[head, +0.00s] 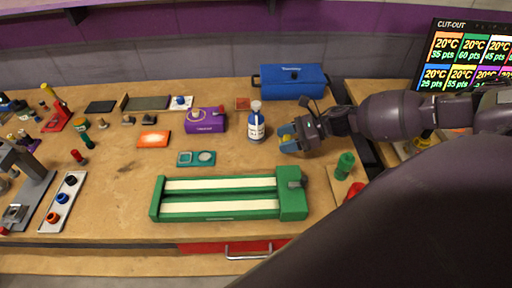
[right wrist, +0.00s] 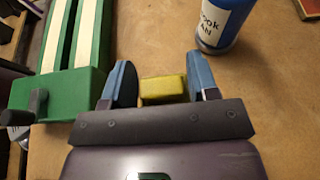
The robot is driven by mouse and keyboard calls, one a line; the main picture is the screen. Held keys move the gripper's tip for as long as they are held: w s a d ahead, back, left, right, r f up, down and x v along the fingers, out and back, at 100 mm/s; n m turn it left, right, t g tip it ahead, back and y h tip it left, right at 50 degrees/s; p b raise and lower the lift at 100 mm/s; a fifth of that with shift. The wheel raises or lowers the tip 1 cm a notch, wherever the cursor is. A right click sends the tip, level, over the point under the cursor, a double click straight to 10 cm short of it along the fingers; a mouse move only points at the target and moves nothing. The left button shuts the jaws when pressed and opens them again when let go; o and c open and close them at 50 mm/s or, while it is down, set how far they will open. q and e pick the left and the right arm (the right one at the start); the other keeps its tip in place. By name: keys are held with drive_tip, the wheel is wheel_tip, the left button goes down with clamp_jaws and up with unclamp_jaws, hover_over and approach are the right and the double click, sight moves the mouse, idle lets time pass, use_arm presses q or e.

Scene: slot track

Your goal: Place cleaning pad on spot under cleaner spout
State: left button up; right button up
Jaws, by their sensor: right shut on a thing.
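My right gripper (head: 288,138) is just right of the bottle in the head view, low over the table. In the right wrist view its blue fingers (right wrist: 164,84) are shut on a small yellow block, the cleaning pad (right wrist: 163,90). The cleaner bottle (head: 256,124), blue and white with a pale top, stands upright on the table. Its blue lower part also shows in the right wrist view (right wrist: 222,22), apart from the pad. A small square with a reddish border (head: 242,103) lies behind the bottle; I cannot tell if it is the spot. My left gripper is out of view.
A green track with two white strips (head: 220,184) lies in front of the gripper. A purple box (head: 205,120) is left of the bottle, a blue case (head: 292,82) behind. A green cylinder (head: 345,164) stands at right. Bare wood lies around the bottle.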

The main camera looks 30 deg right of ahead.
drive_tip(key=p, duration=0.1)
hover_over(256, 156)
drive_tip(key=shift+w+f, duration=0.1)
drive_tip(key=shift+f, duration=1.7)
drive_tip(key=shift+f, duration=0.1)
drive_tip(key=o, duration=0.5)
drive_tip(key=shift+o, duration=0.6)
